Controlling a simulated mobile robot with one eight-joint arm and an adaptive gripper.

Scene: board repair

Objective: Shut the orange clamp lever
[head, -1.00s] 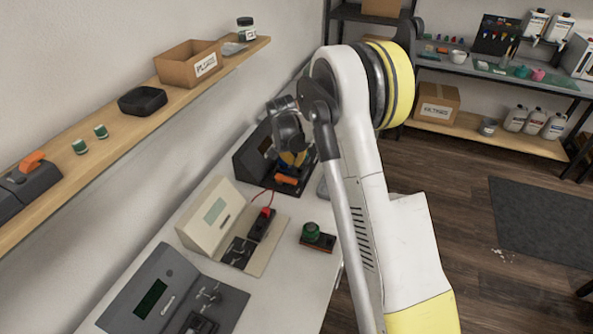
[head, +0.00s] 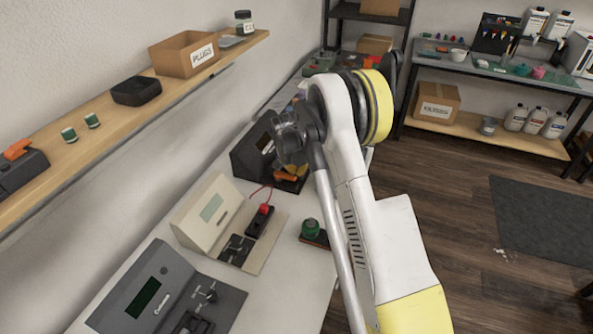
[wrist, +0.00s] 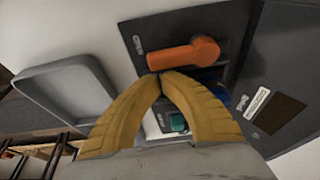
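The orange clamp lever (wrist: 184,54) sits on a dark panel (wrist: 136,42) of the black device in the wrist view. It lies roughly across the panel, with its round pivot end at the right. In the head view the lever (head: 284,177) shows only in part beneath my arm. My gripper (wrist: 160,76) has its yellow fingers with the tips together, right beside the lever's lower edge near its left half. I cannot tell whether the tips touch the lever. Nothing shows between the tips. A green block and a blue part show partly behind the fingers.
A grey tray (wrist: 68,88) lies left of the device in the wrist view. A wall shelf (head: 105,128) runs along the left.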

